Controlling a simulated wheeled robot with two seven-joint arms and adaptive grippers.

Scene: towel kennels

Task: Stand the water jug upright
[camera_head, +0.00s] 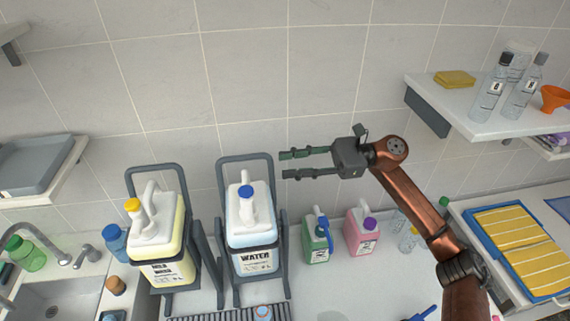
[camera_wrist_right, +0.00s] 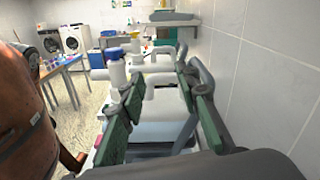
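The water jug (camera_head: 254,225) is white and pale blue with a blue cap and a WATER label. It sits in a dark grey tilting stand (camera_head: 223,262) on the counter and looks roughly upright. My right gripper (camera_head: 284,164) is open and empty, right of the top of the stand's frame and apart from the jug. In the right wrist view the jug (camera_wrist_right: 160,108) shows beyond and between my open fingers, with its blue cap at the left. My left gripper is not in view.
A yellowish jug (camera_head: 160,240) with a yellow cap sits in a similar stand at left. A green bottle (camera_head: 316,240) and a pink bottle (camera_head: 359,236) stand right of the water jug. A wall shelf (camera_head: 455,105) holds clear bottles at upper right. The tiled wall is behind.

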